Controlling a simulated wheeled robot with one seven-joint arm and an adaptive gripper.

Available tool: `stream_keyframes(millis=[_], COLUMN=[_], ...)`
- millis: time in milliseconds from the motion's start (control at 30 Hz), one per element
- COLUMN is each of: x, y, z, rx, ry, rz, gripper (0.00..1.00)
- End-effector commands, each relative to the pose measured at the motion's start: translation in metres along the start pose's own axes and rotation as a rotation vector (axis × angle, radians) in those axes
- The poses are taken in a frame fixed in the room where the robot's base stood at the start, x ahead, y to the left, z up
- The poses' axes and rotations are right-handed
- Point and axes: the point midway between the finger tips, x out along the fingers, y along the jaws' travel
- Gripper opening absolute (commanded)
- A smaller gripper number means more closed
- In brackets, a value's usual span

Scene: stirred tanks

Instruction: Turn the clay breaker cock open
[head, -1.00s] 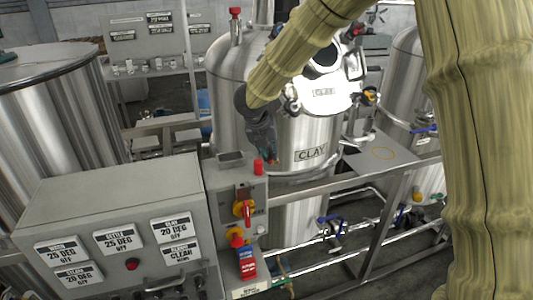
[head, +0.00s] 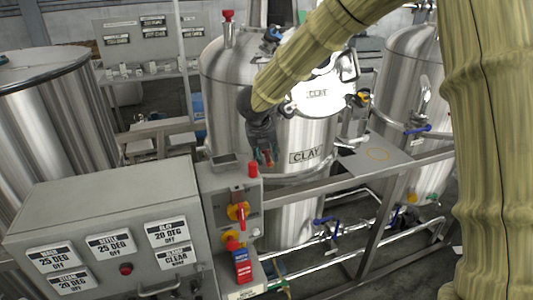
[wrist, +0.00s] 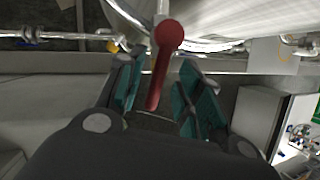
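A red lever with a rounded head (wrist: 158,65) shows in the wrist view on a grey metal stem; I take it to be the clay breaker cock. Its handle lies between the two teal finger pads of my gripper (wrist: 156,100). The fingers are apart, with a visible gap on both sides of the lever. In the head view my gripper (head: 263,157) points down in front of the steel tank labelled CLAY (head: 318,135). A bit of red shows at the fingertips there, but the lever is mostly hidden by the gripper.
A grey panel box (head: 110,210) is at the front left. A steel rail (head: 300,185) and pipes with blue handles run to the right.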

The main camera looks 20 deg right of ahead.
Motion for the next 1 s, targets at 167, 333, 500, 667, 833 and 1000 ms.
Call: stream_keyframes(millis=[167,333,500,667,833,1000], x=[0.0,-0.011,-0.037,-0.067,-0.095,-0.113], y=[0.0,0.0,0.0,0.0,0.0,0.0], z=[0.0,0.001,0.001,0.001,0.0,0.0], rx=[0.0,0.002,0.001,0.001,0.0,0.001], ry=[0.0,-0.001,-0.002,-0.002,-0.002,-0.001], rz=[0.0,0.0,0.002,0.002,0.002,0.001], gripper=[0.35,0.35,0.35,0.35,0.35,0.35])
